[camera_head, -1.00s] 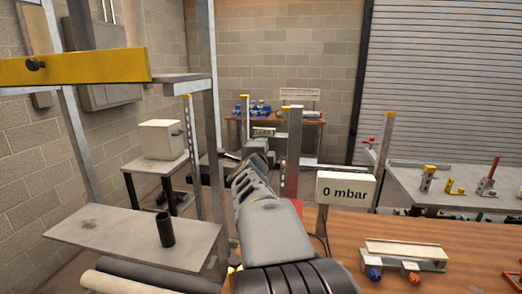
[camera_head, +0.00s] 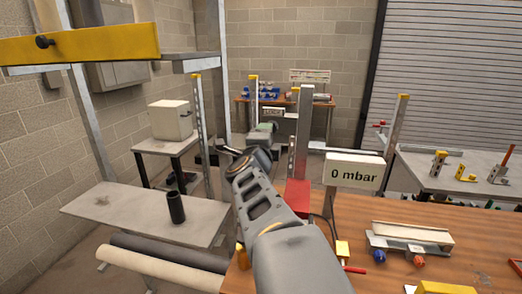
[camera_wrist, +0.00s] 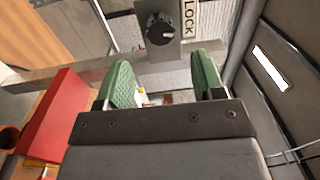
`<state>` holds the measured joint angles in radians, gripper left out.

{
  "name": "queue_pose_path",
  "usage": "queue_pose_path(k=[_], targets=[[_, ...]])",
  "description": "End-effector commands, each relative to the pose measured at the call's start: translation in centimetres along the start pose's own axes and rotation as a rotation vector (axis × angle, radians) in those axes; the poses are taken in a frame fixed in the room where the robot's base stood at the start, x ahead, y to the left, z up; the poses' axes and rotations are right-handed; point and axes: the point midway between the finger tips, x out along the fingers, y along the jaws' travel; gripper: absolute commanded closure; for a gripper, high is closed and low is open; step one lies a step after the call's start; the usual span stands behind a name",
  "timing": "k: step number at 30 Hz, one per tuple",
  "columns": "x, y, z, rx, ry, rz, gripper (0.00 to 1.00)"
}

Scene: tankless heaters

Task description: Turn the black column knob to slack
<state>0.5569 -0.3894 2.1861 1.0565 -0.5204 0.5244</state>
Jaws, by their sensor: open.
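A round black knob (camera_wrist: 160,29) with a pale pointer mark sits on a grey metal column (camera_wrist: 168,50) at the top of the wrist view. A white label reading LOCK (camera_wrist: 189,16) is beside it. My gripper (camera_wrist: 163,82) is open, its two green-padded fingers apart with nothing held between them. The knob lies ahead of the fingertips and does not touch them. In the head view my arm reaches forward near a grey upright column (camera_head: 303,125). The knob's face cannot be made out there.
A red block (camera_wrist: 62,118) is left of my gripper in the wrist view. In the head view, a 0 mbar display (camera_head: 355,172) stands on the wooden bench (camera_head: 460,235). A shelf (camera_head: 110,208) with a black cylinder (camera_head: 176,207) is left. A yellow beam (camera_head: 90,42) hangs upper left.

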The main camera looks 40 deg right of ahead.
Motion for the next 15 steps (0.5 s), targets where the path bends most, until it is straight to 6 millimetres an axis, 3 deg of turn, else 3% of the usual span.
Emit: queue_pose_path(k=[6, 15], targets=[[-3.8, -0.1, 0.0, 0.001, -0.003, -0.001, 0.38], [-6.1, 0.0, 0.0, 0.0, -0.001, 0.0, 0.38]])
